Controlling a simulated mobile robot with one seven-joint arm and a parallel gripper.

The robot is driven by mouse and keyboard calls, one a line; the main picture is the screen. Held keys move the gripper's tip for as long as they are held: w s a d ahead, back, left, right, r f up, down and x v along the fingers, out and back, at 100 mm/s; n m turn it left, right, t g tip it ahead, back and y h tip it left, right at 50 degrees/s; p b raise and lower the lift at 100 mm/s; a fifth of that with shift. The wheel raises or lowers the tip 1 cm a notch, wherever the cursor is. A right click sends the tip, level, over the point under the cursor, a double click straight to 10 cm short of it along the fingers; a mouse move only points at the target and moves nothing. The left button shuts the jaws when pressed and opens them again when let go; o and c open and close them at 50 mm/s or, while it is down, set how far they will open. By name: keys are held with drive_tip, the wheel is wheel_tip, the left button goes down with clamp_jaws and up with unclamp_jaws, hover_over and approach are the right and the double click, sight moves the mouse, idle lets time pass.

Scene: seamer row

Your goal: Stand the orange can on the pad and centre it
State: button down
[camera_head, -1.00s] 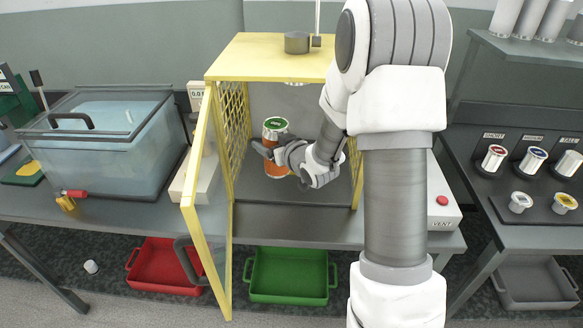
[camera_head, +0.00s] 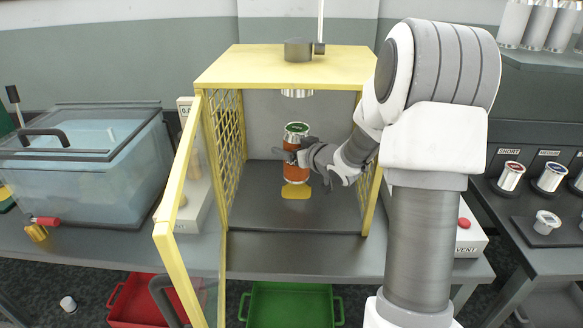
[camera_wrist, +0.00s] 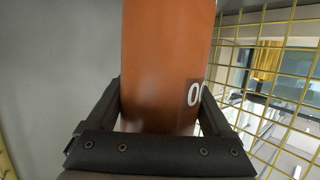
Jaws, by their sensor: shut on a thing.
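The orange can (camera_head: 296,168), with a silver band and green-marked top, is upright inside the yellow-framed cage. My gripper (camera_head: 291,157) reaches in from the right and is shut around the can's side. In the wrist view the can (camera_wrist: 165,65) fills the middle between the two dark fingers, with part of a white number showing. A yellow pad (camera_head: 296,192) shows on the dark cage floor just below the can. The can hides the pad's rear part. I cannot tell whether the can's base touches the pad.
A round metal head (camera_head: 297,93) hangs from the cage roof above the can. The cage door (camera_head: 165,245) stands open at the left. Mesh (camera_head: 225,135) closes the left side. The cage floor (camera_head: 255,210) is otherwise clear. A green bin (camera_head: 290,303) sits below the bench.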

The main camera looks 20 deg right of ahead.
drive_tip(key=shift+f+b, duration=0.65)
drive_tip(key=shift+f, duration=1.2)
drive_tip(key=shift+f, duration=0.15)
drive_tip(key=shift+f, duration=0.15)
unclamp_jaws()
drive_tip(key=shift+r, duration=0.2)
drive_tip(key=p+v, duration=0.2)
drive_tip(key=v, duration=1)
drive_tip(key=shift+r, duration=0.15)
